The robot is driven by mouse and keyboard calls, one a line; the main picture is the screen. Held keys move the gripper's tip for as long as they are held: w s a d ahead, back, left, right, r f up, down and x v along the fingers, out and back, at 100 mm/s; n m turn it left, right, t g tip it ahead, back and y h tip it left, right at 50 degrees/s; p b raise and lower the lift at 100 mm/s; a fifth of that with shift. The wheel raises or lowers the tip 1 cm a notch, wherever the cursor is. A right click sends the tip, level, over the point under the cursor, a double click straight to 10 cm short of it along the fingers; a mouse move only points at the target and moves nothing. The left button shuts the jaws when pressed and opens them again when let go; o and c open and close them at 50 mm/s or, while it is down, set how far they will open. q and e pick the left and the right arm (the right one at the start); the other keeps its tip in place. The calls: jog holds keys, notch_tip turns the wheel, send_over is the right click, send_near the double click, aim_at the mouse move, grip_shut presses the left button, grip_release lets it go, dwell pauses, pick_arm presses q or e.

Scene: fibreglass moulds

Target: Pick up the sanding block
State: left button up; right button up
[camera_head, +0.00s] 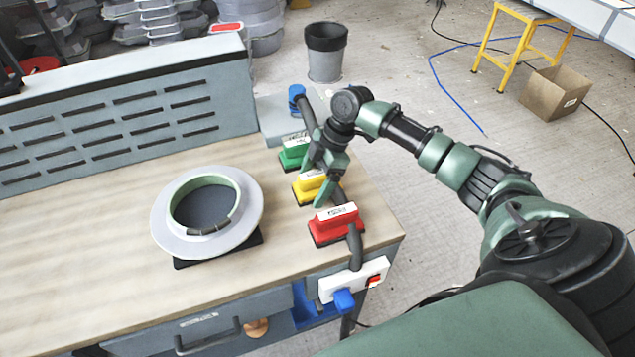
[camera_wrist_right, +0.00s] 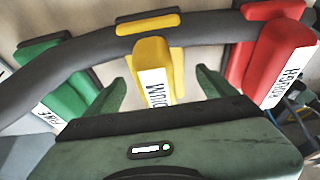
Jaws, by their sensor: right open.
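Three sanding blocks stand in a row near the right edge of the workbench: a green one (camera_head: 293,154), a yellow one (camera_head: 303,195) and a red one (camera_head: 338,226). In the right wrist view the yellow block (camera_wrist_right: 154,58) has a white label ending in "DIUM"; green (camera_wrist_right: 62,85) is left and red (camera_wrist_right: 278,58) right. My right gripper (camera_head: 318,180) is open over the yellow block. In the wrist view its fingers (camera_wrist_right: 160,80) stand either side of the yellow handle, with gaps; it holds nothing. My left gripper is not in view.
A dark hose (camera_head: 354,245) runs along the blocks, crossing them in the wrist view. A pale ring mould (camera_head: 160,224) lies on the workbench (camera_head: 60,270). A slotted grey panel (camera_head: 120,85) lines the back. A white socket box (camera_head: 340,283) is at the front edge.

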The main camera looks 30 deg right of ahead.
jog(key=shift+f, duration=0.25)
dwell(0.5)
jog(key=shift+c, duration=0.3)
jog(key=c, duration=1.6)
